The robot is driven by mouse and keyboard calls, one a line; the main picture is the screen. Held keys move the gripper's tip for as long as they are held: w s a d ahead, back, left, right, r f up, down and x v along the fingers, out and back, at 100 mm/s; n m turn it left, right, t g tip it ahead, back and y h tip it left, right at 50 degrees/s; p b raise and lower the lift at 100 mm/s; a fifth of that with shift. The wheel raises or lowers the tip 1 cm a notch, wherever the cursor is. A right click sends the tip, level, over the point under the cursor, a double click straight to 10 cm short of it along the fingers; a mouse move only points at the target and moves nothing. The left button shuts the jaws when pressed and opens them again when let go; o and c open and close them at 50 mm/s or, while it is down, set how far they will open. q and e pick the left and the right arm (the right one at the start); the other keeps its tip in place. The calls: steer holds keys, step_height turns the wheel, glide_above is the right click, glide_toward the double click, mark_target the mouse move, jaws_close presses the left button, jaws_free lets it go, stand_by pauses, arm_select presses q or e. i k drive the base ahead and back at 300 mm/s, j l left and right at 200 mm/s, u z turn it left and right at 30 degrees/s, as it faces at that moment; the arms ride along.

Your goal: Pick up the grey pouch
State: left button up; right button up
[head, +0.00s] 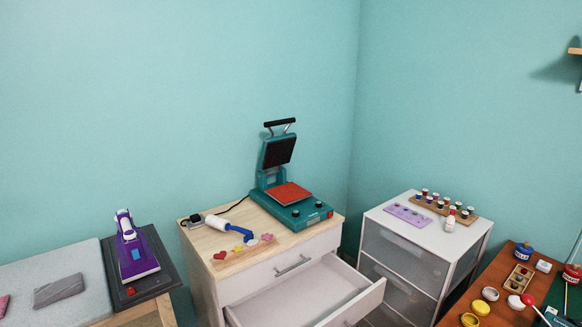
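The grey pouch (59,290) looks like a flat, dark grey piece of cloth. It lies on the light grey padded board (52,262) at the lower left of the head view, to the left of the purple iron. Neither of my grippers shows in this view, and nothing touches the pouch.
A purple iron (133,246) stands on a dark plate beside the board. A pink cloth (3,304) lies at the left edge. In the middle, a cabinet with an open drawer (305,294) bears a teal heat press (289,195). A white drawer unit (408,236) stands right.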

mark_target(52, 292)
steer(key=u, duration=1.45)
